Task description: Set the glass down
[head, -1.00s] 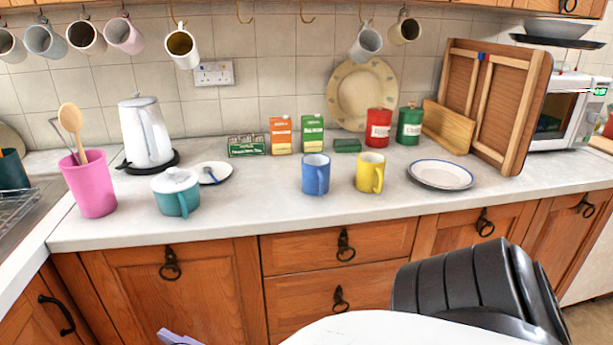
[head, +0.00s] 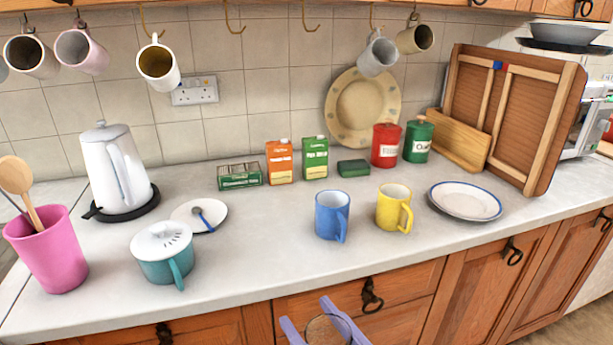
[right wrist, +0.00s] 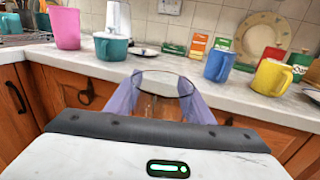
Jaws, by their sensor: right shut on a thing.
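A clear glass (right wrist: 160,84) is between the lavender fingers of my right gripper (right wrist: 163,102) in the right wrist view. The gripper is shut on it, with a finger at each side and the round rim showing. In the head view the right gripper (head: 323,325) is at the bottom edge, with the see-through glass (head: 325,330) between its fingers. There it appears in front of the drawers, below the front edge of the pale worktop (head: 275,255). The glass's lower part is hard to make out. My left gripper is not in view.
A blue mug (head: 331,216) and a yellow mug (head: 393,208) stand near the worktop's front. A teal lidded pot (head: 163,255) is left, a white plate (head: 466,200) right. Bare worktop lies between the pot and blue mug. Mugs hang above.

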